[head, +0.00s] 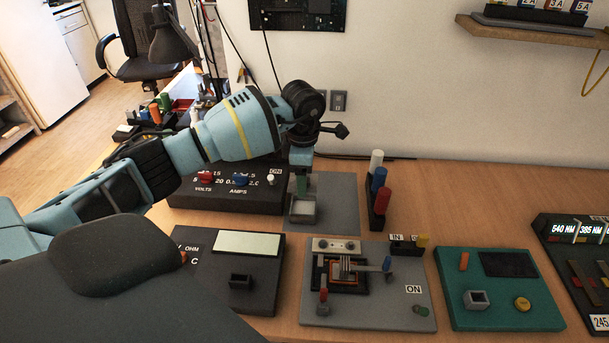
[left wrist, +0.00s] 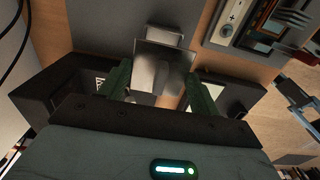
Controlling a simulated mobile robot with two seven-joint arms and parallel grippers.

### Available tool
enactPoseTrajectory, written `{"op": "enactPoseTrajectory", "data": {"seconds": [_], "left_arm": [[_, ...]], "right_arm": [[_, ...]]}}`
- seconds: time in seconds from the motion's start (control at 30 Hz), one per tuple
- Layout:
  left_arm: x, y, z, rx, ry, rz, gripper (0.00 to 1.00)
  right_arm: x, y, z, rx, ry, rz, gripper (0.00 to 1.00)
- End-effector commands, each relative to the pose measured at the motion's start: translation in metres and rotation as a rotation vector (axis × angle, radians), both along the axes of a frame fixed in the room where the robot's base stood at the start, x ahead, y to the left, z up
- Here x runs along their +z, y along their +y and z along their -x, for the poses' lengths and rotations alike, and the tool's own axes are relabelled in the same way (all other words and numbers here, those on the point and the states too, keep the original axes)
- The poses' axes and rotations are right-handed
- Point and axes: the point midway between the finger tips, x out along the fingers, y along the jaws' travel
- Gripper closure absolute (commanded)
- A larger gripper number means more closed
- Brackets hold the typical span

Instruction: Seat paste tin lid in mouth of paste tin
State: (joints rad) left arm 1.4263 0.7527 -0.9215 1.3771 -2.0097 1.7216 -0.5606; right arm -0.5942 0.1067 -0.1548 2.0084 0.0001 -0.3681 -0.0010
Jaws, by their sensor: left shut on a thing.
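My left gripper (head: 302,192) points down over a grey mat at the back middle of the bench. In the left wrist view its two green fingers (left wrist: 162,92) stand on either side of a shiny square metal piece (left wrist: 165,72), which looks like the paste tin lid. The gripper is shut on it. A small light grey square box (head: 303,208), which looks like the paste tin, shows just below the fingers in the head view. Whether the lid touches its mouth or sits in it, I cannot tell. My right gripper is not in view.
A black power supply (head: 228,198) stands left of the mat (head: 338,195). A rack with white, blue and red posts (head: 378,190) stands right of it. A meter (head: 228,268), a grey board (head: 400,315) and a teal board (head: 510,318) lie in front.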

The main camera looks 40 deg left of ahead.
Motion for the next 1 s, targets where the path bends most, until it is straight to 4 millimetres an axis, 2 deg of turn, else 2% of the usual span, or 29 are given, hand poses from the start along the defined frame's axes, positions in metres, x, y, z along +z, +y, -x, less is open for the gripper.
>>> {"op": "enactPoseTrajectory", "data": {"seconds": [0.23,0.73,1.0], "left_arm": [[0.001,0.000,0.000,0.000,-0.001,-0.001,0.60],[-0.037,0.000,0.001,0.000,0.004,0.000,0.60],[-0.056,0.000,0.000,0.000,0.002,0.000,0.60]], "right_arm": [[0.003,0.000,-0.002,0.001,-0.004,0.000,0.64],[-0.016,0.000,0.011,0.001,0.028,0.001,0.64],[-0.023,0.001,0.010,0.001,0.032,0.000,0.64]]}}
